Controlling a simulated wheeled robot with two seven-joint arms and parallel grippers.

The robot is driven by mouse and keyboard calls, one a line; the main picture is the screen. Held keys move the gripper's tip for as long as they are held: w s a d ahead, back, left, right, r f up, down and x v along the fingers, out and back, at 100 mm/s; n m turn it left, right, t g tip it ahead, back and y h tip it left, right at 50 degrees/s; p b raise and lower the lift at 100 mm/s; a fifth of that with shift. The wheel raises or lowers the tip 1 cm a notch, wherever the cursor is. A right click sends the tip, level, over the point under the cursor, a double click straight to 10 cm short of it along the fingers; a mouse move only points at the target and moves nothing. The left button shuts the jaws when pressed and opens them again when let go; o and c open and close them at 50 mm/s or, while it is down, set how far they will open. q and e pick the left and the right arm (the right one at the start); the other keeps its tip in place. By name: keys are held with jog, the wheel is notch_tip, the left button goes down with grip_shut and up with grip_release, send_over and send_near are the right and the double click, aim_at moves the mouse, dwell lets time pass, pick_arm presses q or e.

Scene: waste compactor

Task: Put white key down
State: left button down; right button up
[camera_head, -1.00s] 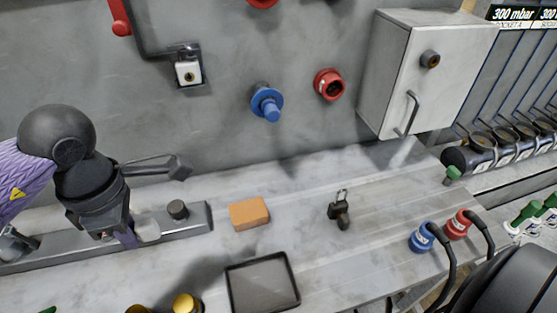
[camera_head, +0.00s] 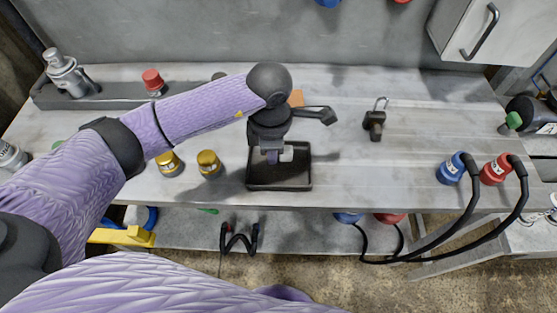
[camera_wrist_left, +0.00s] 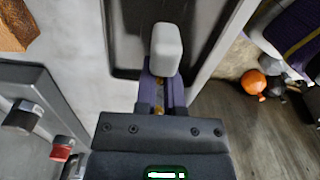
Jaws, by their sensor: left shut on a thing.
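The white key (camera_head: 286,154) is a small pale block held in my left gripper (camera_head: 271,156). In the left wrist view the white key (camera_wrist_left: 166,50) sticks out from the purple fingers (camera_wrist_left: 162,92), which are closed on it. The gripper points down over the dark, shallow tray (camera_head: 279,182) on the bench. I cannot tell whether the key touches the tray floor. The tray's dark surface also shows around the key in the wrist view (camera_wrist_left: 125,35). My right gripper is not in view.
The orange block (camera_head: 296,98) is mostly hidden behind my left wrist. A padlock (camera_head: 375,122) lies right of the tray, and two yellow-capped items (camera_head: 209,163) stand left of it. Blue (camera_head: 451,169) and red (camera_head: 494,170) connectors with black hoses sit at the right. The bench front edge runs just below the tray.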

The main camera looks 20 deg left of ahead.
aim_at(273, 167)
pick_arm(q)
notch_tip(273, 167, down, 3)
jog(key=shift+b, duration=0.35)
jog(key=shift+r, duration=0.1)
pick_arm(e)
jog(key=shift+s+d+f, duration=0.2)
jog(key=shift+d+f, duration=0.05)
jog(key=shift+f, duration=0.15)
pick_arm(q)
jog(key=c, duration=0.7)
grip_release()
jog(key=shift+c, duration=0.2)
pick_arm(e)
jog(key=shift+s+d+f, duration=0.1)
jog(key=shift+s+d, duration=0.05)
pick_arm(q)
notch_tip(273, 167, up, 12)
jog(key=p, duration=0.3)
jog(key=shift+r, duration=0.1)
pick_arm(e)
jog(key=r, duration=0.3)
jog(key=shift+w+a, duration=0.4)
